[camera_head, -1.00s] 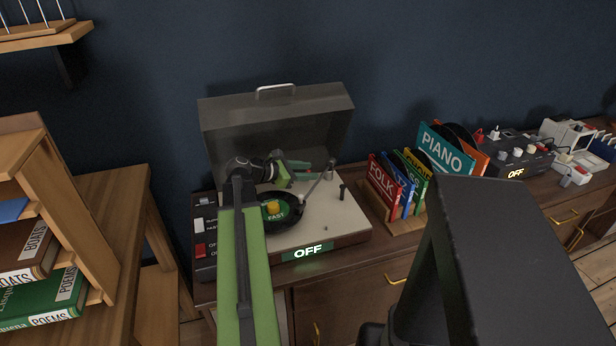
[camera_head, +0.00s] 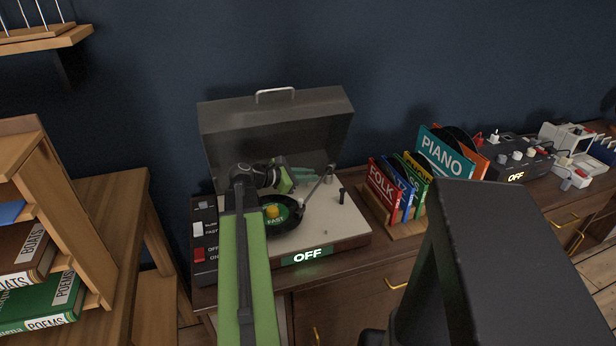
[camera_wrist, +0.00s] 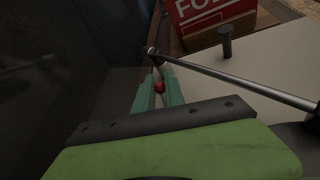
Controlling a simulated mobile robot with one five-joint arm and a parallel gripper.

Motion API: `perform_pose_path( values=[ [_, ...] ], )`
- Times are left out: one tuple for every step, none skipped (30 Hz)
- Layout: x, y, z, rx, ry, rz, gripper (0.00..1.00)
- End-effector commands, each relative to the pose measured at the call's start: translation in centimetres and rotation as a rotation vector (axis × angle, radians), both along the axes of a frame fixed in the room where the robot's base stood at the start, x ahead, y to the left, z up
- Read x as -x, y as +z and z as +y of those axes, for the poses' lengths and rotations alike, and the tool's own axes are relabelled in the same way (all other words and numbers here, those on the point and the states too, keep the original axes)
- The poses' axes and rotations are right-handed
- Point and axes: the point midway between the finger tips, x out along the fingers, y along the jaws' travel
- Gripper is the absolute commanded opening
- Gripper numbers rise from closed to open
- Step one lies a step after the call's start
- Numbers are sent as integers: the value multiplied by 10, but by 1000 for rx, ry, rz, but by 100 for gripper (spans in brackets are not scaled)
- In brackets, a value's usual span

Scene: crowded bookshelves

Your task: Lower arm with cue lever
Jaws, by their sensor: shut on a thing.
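The record player (camera_head: 335,225) stands open on the cabinet. A black record (camera_head: 291,222) with a green "FAST" label lies on it. The silver tonearm (camera_head: 317,187) reaches from its back right pivot toward the record; I cannot tell whether its head touches it. In the wrist view the tonearm (camera_wrist: 240,82) runs off to the right. My gripper (camera_head: 318,176) is at the back of the player, beside the tonearm pivot. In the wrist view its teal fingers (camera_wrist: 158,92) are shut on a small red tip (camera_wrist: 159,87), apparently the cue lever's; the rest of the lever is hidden.
The raised lid (camera_head: 280,125) stands behind my gripper. A dark post (camera_head: 341,196) rises right of the tonearm. A rack of record sleeves (camera_head: 384,186) stands to the right, nearest being "FOLK". The player's sign (camera_head: 307,255) reads "OFF".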

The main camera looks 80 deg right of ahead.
Motion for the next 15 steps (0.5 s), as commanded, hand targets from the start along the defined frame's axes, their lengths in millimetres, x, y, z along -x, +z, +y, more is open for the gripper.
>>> perform_pose_path(
  values=[
    [1,-4,4,26,2,-14,0],
    [1,-3,4,36,1,-19,0],
    [1,-2,3,41,1,-21,0],
    [1,-1,2,41,1,-21,0],
    [1,-1,2,40,1,-20,0],
    [1,-1,2,39,1,-21,0],
    [1,-1,2,39,1,-21,0],
    [1,-1,2,39,1,-21,0],
    [0,-1,2,39,1,-21,17],
    [0,-1,2,39,1,-21,21],
    [0,-1,2,39,1,-21,25],
    [0,-1,2,39,1,-21,30],
    [0,-1,2,39,2,-21,34],
    [0,-1,2,39,2,-21,36],
    [0,-1,2,39,2,-21,36]
  ],
)
